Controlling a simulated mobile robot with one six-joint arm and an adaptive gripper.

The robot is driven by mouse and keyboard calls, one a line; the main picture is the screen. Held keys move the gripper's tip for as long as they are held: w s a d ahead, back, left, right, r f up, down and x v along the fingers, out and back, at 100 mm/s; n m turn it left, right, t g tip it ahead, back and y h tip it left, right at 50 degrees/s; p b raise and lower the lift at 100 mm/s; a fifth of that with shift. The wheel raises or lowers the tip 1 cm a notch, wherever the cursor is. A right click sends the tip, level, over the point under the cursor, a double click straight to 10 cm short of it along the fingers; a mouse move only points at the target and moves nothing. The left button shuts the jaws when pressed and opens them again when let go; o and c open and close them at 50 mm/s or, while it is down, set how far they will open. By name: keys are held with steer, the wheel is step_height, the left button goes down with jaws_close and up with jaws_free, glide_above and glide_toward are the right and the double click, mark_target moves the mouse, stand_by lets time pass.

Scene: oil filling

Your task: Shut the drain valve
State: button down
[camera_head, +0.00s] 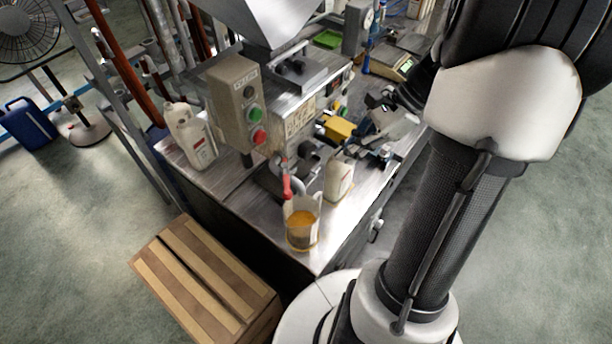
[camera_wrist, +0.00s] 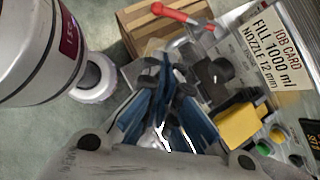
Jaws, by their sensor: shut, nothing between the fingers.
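The drain valve's red lever (camera_head: 287,188) is at the front of the machine, above a clear beaker (camera_head: 302,232) with orange-yellow liquid. In the wrist view the red lever (camera_wrist: 183,14) lies near the top, beyond my fingers. I cannot tell whether the valve is open, and no falling stream can be made out. My gripper (camera_wrist: 168,88) is shut and empty, with blue-padded fingers. It is apart from the lever, above the bench on the machine's right side. In the head view it is beside a yellow block (camera_head: 338,130), partly lost among dark parts.
A control box (camera_head: 237,105) and a white jug (camera_head: 190,137) are to the left. A wooden crate (camera_head: 190,285) is on the floor in front.

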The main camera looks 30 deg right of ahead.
mark_target(286, 179)
steer(key=w+a+f+m+b, duration=0.1)
steer(key=w+a+f+b, duration=0.2)
steer(key=a+f, duration=0.5)
steer(key=shift+w+a+f+t, duration=0.2)
steer(key=shift+w+t, duration=0.2)
steer(key=shift+w, duration=0.2)
